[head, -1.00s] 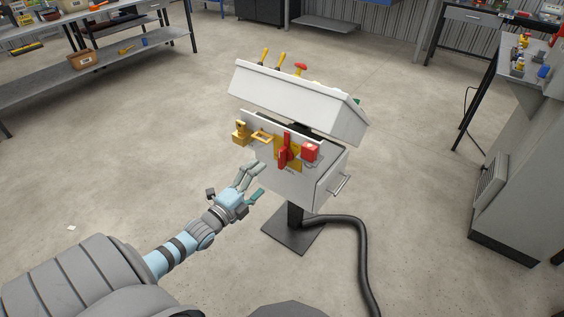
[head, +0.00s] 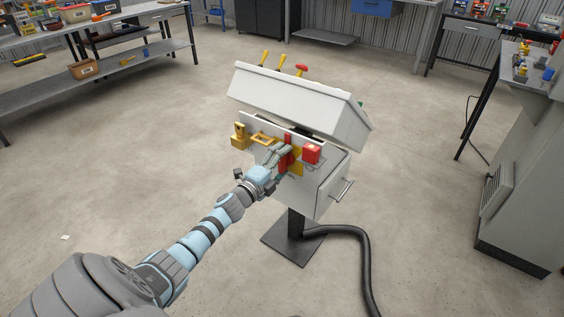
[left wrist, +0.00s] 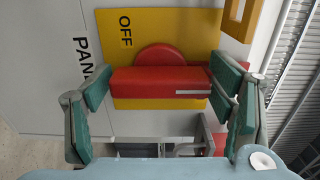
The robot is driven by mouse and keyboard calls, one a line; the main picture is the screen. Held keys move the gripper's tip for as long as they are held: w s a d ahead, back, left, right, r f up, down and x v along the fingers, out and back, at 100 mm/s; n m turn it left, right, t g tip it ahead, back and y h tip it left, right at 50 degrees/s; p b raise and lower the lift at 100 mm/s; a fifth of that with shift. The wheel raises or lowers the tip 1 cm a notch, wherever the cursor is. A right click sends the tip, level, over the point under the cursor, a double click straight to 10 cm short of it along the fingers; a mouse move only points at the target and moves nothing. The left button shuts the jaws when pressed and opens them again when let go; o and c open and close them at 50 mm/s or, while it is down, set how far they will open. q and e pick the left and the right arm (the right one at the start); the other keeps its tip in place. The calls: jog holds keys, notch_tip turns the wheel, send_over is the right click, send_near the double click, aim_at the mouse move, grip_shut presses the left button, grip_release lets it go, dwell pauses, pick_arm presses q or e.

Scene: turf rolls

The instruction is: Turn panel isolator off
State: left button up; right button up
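The isolator's red handle (head: 286,152) stands upright on a yellow plate (head: 298,160) on the white box's front. In the left wrist view the handle (left wrist: 160,80) lies crosswise, its white stripe at the right end. My left gripper (head: 282,155) is at the handle. Its green-padded fingers (left wrist: 161,82) stand wide apart, one at each end of the handle. I cannot tell whether they press on it. My right gripper is out of view.
A red block (head: 311,152) sits close right of the handle. A yellow padlock (head: 239,138) and yellow frame (head: 263,138) are at its left. The white sloped top (head: 297,105) overhangs. A black hose (head: 361,255) runs across the floor.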

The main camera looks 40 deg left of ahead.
pick_arm(q)
jog(key=c, duration=0.7)
jog(key=shift+o, duration=0.2)
jog(key=shift+n, duration=0.4)
jog(key=n+p, duration=0.1)
jog(key=n, duration=0.1)
jog(key=shift+r+n+p, duration=0.1)
jog(key=shift+n+p, duration=0.2)
jog(key=shift+p, duration=0.1)
jog(key=n+p, duration=0.1)
jog(key=n, duration=0.3)
jog(key=shift+n+p, duration=0.3)
jog(key=shift+p, duration=0.1)
jog(key=n+p, duration=0.1)
jog(key=n, duration=0.4)
jog(key=shift+n+p, duration=0.6)
jog(key=shift+n, duration=1.9)
